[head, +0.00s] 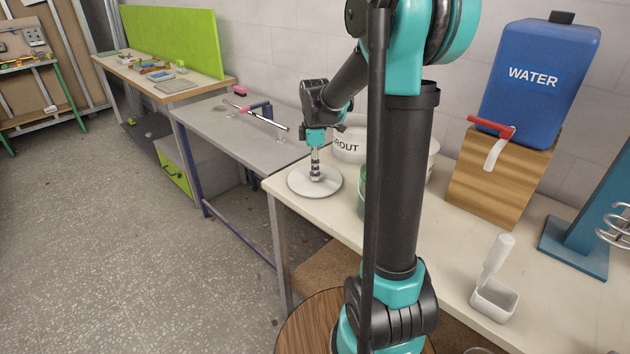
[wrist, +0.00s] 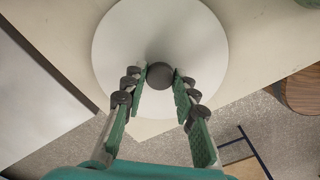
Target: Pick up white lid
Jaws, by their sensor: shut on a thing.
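The white lid (head: 300,186) is a round, flat disc at the near left corner of the cream worktop in the head view. In the wrist view the lid (wrist: 120,45) fills the upper middle, with a dark round knob (wrist: 160,75) at its centre. My gripper (head: 315,172) points straight down over the lid's middle. In the wrist view my gripper (wrist: 160,82) has its two fingers on either side of the knob, shut on it. The lid looks level. I cannot tell whether its underside touches the worktop.
A white bucket marked "ROUT" (head: 349,146) and a green container (head: 362,190) stand close behind and right of the lid. A blue water tank (head: 535,75) sits on a wooden block (head: 500,178). The grey table (head: 235,130) is mostly clear.

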